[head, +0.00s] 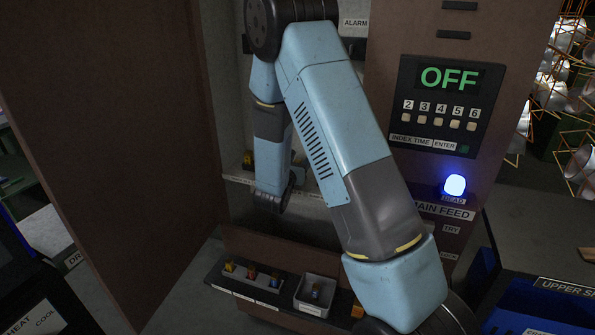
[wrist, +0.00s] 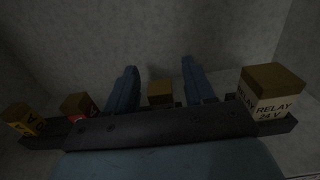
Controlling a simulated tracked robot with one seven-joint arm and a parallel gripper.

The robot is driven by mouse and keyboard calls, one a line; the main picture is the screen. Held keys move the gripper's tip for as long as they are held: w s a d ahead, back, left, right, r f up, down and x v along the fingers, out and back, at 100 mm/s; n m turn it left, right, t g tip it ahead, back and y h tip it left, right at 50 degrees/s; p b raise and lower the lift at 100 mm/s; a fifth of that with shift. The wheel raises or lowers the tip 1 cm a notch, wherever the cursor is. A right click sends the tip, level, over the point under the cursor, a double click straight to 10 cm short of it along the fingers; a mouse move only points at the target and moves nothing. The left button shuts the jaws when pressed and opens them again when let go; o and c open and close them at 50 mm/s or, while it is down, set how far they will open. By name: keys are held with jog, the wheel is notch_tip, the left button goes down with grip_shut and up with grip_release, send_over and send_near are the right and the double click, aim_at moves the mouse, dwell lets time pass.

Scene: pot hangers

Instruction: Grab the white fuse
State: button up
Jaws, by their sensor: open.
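In the wrist view my gripper (wrist: 157,68) is open, with one blue finger on each side of a small tan-topped block (wrist: 160,88). The block stands between the fingers, with visible gaps on both sides. Its front is mostly hidden by the dark gripper bar, so I cannot tell whether it is the white fuse. In the head view my arm reaches down into the open cabinet; the fingertips are not clear there.
A tan-topped relay box (wrist: 270,108) marked 24 V stands right of the fingers. A red-marked block (wrist: 77,104) and a yellow block (wrist: 22,119) stand left. Cabinet walls lie close behind. Below in front, a ledge holds coloured fuses (head: 251,272) and a grey bin (head: 303,300).

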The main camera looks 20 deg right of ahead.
jog(key=shift+w+d, duration=0.25)
jog(key=shift+w, duration=0.05)
jog(key=shift+c, duration=0.5)
grip_shut()
jog(key=shift+r, duration=0.1)
